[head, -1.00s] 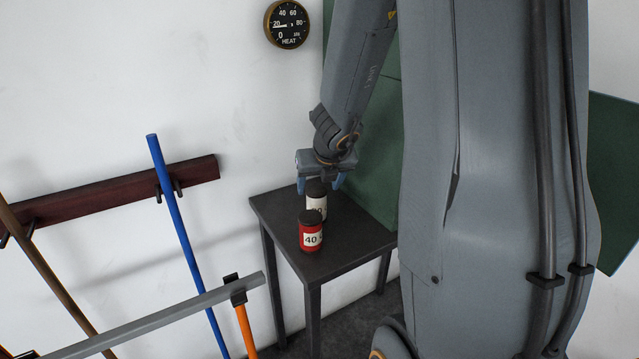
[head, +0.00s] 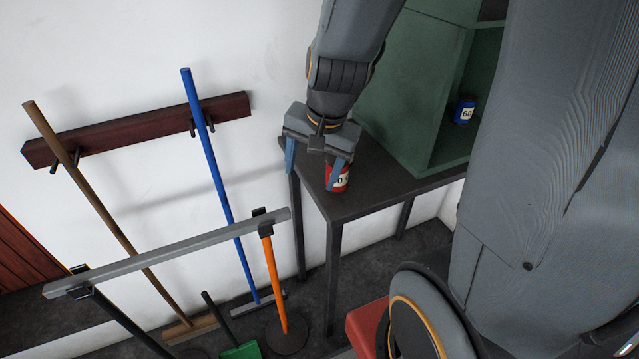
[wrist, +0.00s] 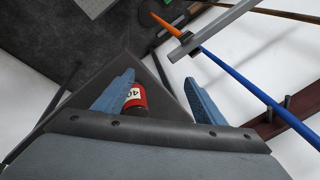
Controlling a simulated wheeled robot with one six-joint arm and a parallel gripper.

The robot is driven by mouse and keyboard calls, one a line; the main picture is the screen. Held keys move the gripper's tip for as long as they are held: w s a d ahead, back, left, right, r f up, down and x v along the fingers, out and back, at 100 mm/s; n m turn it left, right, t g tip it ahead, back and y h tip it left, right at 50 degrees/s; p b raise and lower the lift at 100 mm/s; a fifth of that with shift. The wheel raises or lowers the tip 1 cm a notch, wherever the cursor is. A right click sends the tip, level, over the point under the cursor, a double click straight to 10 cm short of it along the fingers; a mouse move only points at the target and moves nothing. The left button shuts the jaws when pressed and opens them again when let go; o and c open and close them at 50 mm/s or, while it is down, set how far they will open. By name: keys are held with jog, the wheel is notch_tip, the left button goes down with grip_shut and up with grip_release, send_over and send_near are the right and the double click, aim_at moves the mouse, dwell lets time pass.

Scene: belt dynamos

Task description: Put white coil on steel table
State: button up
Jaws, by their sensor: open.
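My gripper (head: 314,172) is open above the dark table (head: 372,203), at its left corner. In the wrist view the two blue fingers of my gripper (wrist: 158,78) are spread apart with nothing held between their tips. A red coil marked 40 (head: 341,181) stands on the table, partly covered by the right finger in the head view. In the wrist view the red coil (wrist: 137,98) shows beside the left finger. The white coil shows in neither current view. I cannot tell whether the dark table is the steel table.
A green cabinet (head: 405,85) stands on the table's back part, with a blue coil marked 60 (head: 464,111) on its shelf. A grey rail (head: 165,252) with an orange-handled tool (head: 275,285) stands left of the table. A blue pole (head: 212,160) leans on the wall rack.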

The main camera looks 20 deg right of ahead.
jog(key=s+n, duration=0.1)
jog(key=n, duration=0.1)
jog(key=s+n, duration=0.2)
jog(key=n, duration=0.1)
jog(key=s+n+g, duration=0.1)
jog(key=n, duration=0.2)
jog(key=shift+s+f+h, duration=0.2)
jog(key=shift+s+h, duration=0.05)
jog(key=shift+h, duration=0.15)
jog(key=shift+f, duration=0.1)
